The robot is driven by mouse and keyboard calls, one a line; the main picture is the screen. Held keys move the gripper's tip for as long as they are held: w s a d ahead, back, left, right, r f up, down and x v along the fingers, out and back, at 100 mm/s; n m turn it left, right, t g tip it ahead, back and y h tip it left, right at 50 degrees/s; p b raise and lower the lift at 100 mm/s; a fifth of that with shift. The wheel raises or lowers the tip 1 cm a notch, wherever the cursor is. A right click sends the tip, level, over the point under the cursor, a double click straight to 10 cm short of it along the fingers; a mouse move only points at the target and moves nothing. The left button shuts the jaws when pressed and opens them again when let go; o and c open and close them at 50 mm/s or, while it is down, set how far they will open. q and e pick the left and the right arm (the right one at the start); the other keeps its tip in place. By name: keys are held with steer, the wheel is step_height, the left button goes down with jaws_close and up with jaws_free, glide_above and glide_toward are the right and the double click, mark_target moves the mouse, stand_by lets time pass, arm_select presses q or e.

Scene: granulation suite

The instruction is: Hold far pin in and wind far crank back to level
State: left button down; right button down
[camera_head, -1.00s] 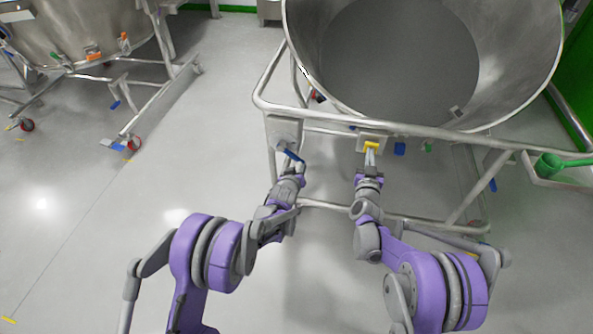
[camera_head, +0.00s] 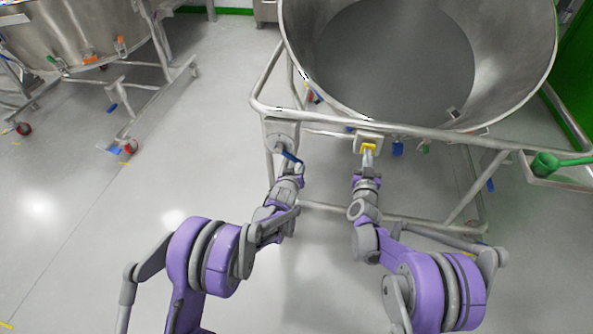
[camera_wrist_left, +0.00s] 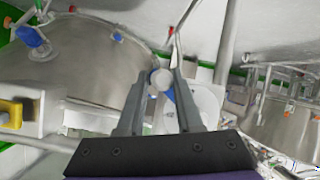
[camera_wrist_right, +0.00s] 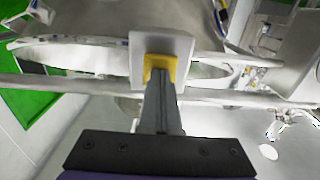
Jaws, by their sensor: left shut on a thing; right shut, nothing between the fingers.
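The crank is a short lever with a blue arm (camera_head: 291,157) on the plate at the left of the frame. My left gripper (camera_head: 297,166) is shut on its handle, a round light-grey knob (camera_wrist_left: 161,80) that shows between the fingers in the left wrist view. The pin is a yellow piece (camera_head: 367,148) on a pale square plate at the frame's front rail. My right gripper (camera_head: 367,158) is shut and empty, its fingertips against the yellow pin. In the right wrist view the closed fingertips (camera_wrist_right: 160,78) cover part of the yellow pin (camera_wrist_right: 160,64).
A large steel bowl (camera_head: 515,60) hangs in the tubular frame. A green scoop (camera_head: 548,163) lies in a tray (camera_head: 575,178) at the right. Another steel vessel (camera_head: 85,25) on a wheeled frame stands at the back left. The floor between them is clear.

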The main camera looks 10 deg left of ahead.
arm_select(q)
steer(key=shift+d+r, duration=0.65)
steer(key=shift+r, duration=0.2)
stand_by(0.3)
steer(key=shift+f, duration=0.1)
arm_select(e)
steer(key=shift+s, duration=0.1)
stand_by(0.8)
arm_select(q)
steer(key=shift+s, duration=0.1)
arm_select(e)
steer(key=s, duration=0.7)
steer(key=shift+s+a, duration=0.15)
steer(key=shift+s, duration=0.25)
arm_select(q)
steer(key=shift+c, duration=2.4)
jaws_free()
steer(key=shift+a, duration=0.1)
